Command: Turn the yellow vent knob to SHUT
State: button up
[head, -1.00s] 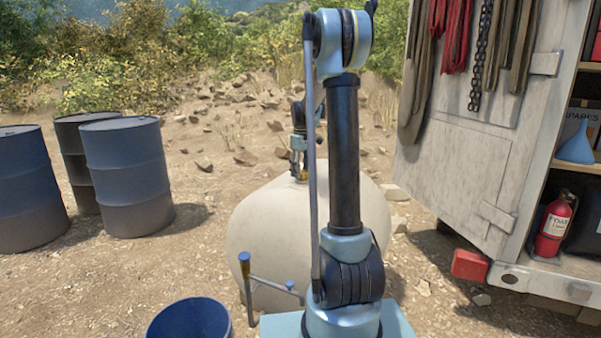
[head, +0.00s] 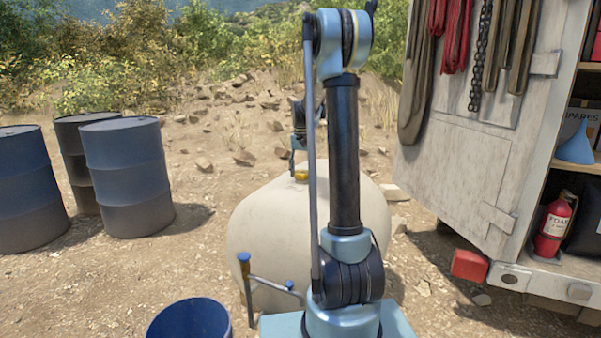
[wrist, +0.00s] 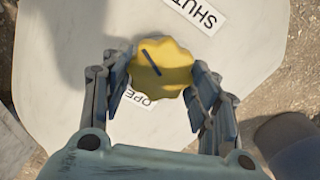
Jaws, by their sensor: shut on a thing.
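The yellow lobed vent knob (wrist: 165,80) sits on the pale rounded tank top (wrist: 75,45). It also shows in the head view (head: 301,176) on top of the tank (head: 265,215). A dark pointer line on the knob runs from near its middle to the upper left in the wrist view. The SHUT label (wrist: 199,15) is at the upper right and the partly hidden OPEN label (wrist: 137,97) at the lower left. The line points at neither label. My gripper (wrist: 164,84) is shut on the knob, one finger on each side.
Dark blue drums (head: 126,180) stand at the left. A blue bucket (head: 190,320) and a blue-capped metal handle (head: 247,285) are in front of the tank. A truck body with an open door (head: 460,150) and a fire extinguisher (head: 552,225) stand at the right.

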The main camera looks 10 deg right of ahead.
aim_at(301, 171)
jog(key=m, duration=1)
jog(key=shift+a+m, duration=0.1)
jog(key=shift+m, duration=1.3)
jog(key=shift+w, duration=0.1)
jog(key=o, duration=1.1)
jog(key=shift+c, duration=0.2)
notch_tip(301, 171, up, 12)
